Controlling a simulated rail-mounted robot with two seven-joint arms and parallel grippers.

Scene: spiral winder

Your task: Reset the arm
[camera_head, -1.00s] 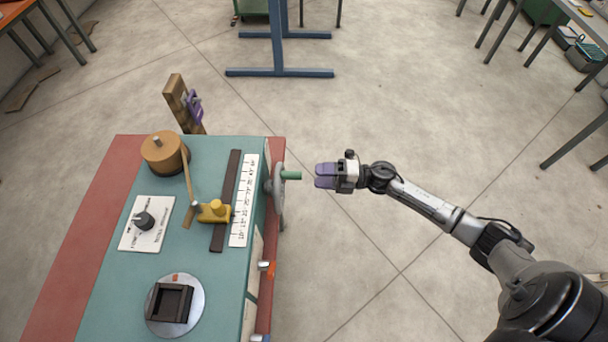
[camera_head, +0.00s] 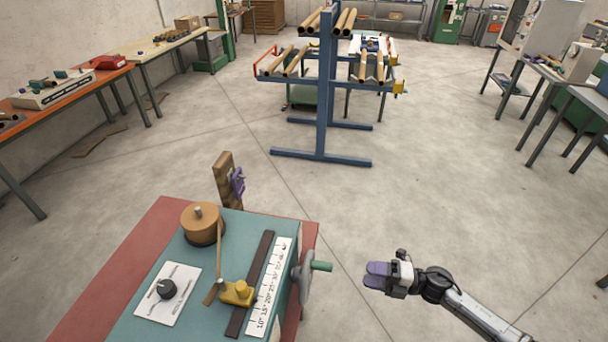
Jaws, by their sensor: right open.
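My right gripper (camera_head: 374,276) has purple fingers and is at the lower right of the view. It is open and empty, in the air just right of the winder's crank. The crank has a grey handwheel (camera_head: 304,278) and a green handle (camera_head: 322,266) that points toward the gripper. A gap separates the fingertips from the handle. The winder's teal top (camera_head: 245,228) carries a brown spool (camera_head: 202,222), a yellow guide (camera_head: 237,292) with a flat strip, a white scale (camera_head: 270,290) and a black dial (camera_head: 166,289). My left gripper is not in view.
A wooden post (camera_head: 227,180) with a purple fitting (camera_head: 238,184) stands at the winder's far side. A blue rack (camera_head: 325,100) with brown tubes stands beyond. Benches line the left (camera_head: 72,84) and right. The floor (camera_head: 420,190) around my right gripper is clear.

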